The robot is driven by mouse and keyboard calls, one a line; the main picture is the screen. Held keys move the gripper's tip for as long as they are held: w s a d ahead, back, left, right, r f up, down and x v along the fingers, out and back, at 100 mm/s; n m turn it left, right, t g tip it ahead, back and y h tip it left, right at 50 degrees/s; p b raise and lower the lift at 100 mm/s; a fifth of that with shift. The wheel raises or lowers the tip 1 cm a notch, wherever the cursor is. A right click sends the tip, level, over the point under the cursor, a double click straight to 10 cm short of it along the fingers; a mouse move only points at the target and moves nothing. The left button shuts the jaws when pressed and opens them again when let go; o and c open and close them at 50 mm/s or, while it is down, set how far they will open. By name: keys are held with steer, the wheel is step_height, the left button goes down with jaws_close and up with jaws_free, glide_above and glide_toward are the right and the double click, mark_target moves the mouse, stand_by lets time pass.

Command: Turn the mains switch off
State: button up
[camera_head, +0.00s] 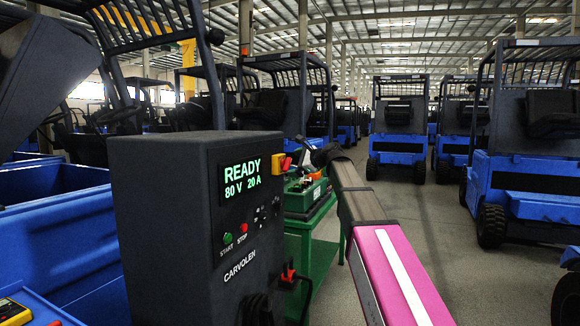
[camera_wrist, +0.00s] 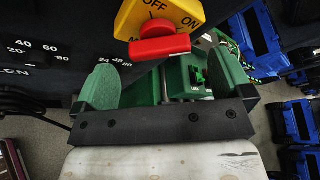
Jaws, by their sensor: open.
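The mains switch (camera_head: 279,164) is a yellow plate with a red handle on the right side of the dark charger cabinet (camera_head: 155,215). In the wrist view the switch's red handle (camera_wrist: 160,48) sticks out from the yellow plate, which is marked OFF at the top and ON at the right. I cannot tell which mark the handle points to. My gripper (camera_wrist: 165,82) is open, with a green finger on either side and nothing between them. The handle shows just beyond the fingertips, apart from them. In the head view my gripper (camera_head: 313,160) is small and dark beside the switch.
The cabinet's display (camera_head: 241,177) reads READY, 80 V 20 A. Green START and red STOP buttons (camera_head: 242,228) sit below it. A green stand (camera_head: 312,245) with a green unit is behind my gripper. Blue forklifts (camera_head: 398,135) fill the hall; the aisle floor is clear.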

mark_target(289, 165)
steer(key=x, duration=0.3)
steer(key=shift+w+a+f, duration=0.1)
steer(key=shift+a, duration=0.05)
steer(key=c, duration=0.9)
